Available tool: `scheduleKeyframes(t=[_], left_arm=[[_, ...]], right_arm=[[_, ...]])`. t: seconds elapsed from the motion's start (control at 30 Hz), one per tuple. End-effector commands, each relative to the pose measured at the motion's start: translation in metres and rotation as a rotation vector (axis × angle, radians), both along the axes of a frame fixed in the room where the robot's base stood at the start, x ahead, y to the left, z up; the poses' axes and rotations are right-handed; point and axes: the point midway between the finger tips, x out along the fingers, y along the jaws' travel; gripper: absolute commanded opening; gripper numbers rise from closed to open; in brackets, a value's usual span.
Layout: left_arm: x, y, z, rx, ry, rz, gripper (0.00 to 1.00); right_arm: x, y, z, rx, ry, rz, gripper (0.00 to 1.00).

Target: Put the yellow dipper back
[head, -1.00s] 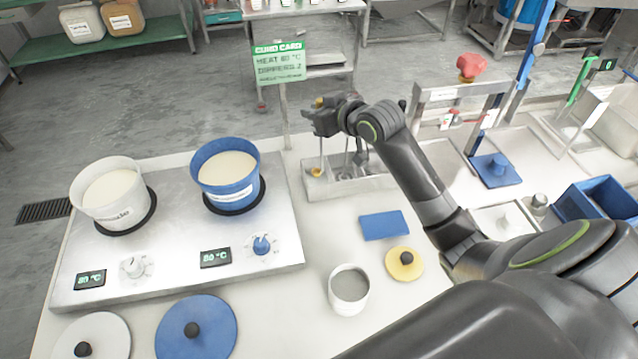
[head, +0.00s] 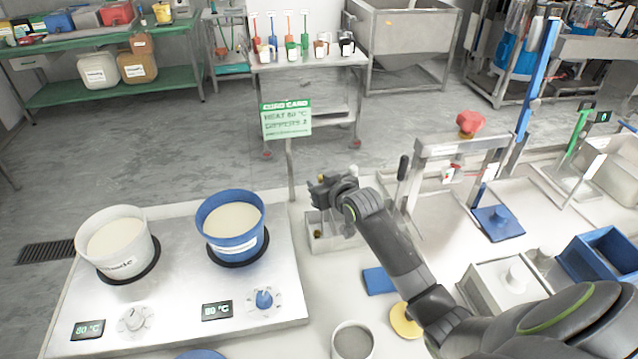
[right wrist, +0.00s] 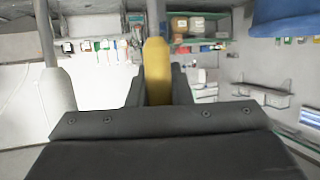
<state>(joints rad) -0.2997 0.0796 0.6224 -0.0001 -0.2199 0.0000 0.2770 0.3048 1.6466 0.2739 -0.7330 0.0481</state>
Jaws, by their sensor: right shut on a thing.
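My right gripper (head: 326,190) is shut on the upright yellow handle of the yellow dipper, which shows between its jaws in the right wrist view (right wrist: 157,72). In the head view the gripper is just above the left end of the metal dipper rack (head: 338,244). A small dark yellow spot, apparently the dipper's cup, shows low in the rack's left compartment. I cannot tell whether it touches the bottom. My wrist hides much of the rack. My left gripper is out of view.
A blue pot (head: 231,228) and a white pot (head: 117,243) stand on the hot plate left of the rack. A sign (head: 286,119) stands behind. A black-handled tool (head: 402,172) rises right of my wrist. A blue tile (head: 377,282) lies in front of the rack.

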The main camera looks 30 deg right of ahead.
Motion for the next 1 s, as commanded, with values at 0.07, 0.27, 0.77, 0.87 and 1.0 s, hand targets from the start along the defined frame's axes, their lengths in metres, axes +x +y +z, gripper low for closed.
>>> scheduleKeyframes(t=[0.07,0.27,0.77,0.87,1.0], left_arm=[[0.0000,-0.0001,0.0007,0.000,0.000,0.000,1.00],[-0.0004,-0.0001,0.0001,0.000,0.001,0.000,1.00],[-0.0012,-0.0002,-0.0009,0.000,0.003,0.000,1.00],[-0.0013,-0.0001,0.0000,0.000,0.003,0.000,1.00],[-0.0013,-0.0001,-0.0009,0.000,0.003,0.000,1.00]], right_arm=[[-0.0002,0.0003,-0.0035,0.001,0.000,0.000,0.00],[0.0000,0.0002,-0.0033,0.000,-0.001,0.000,0.00],[-0.0001,0.0001,-0.0056,0.000,-0.001,0.000,0.40],[0.0000,0.0001,-0.0038,0.000,-0.001,0.000,0.40],[-0.0062,-0.0008,-0.0008,-0.001,-0.001,0.000,0.40]])
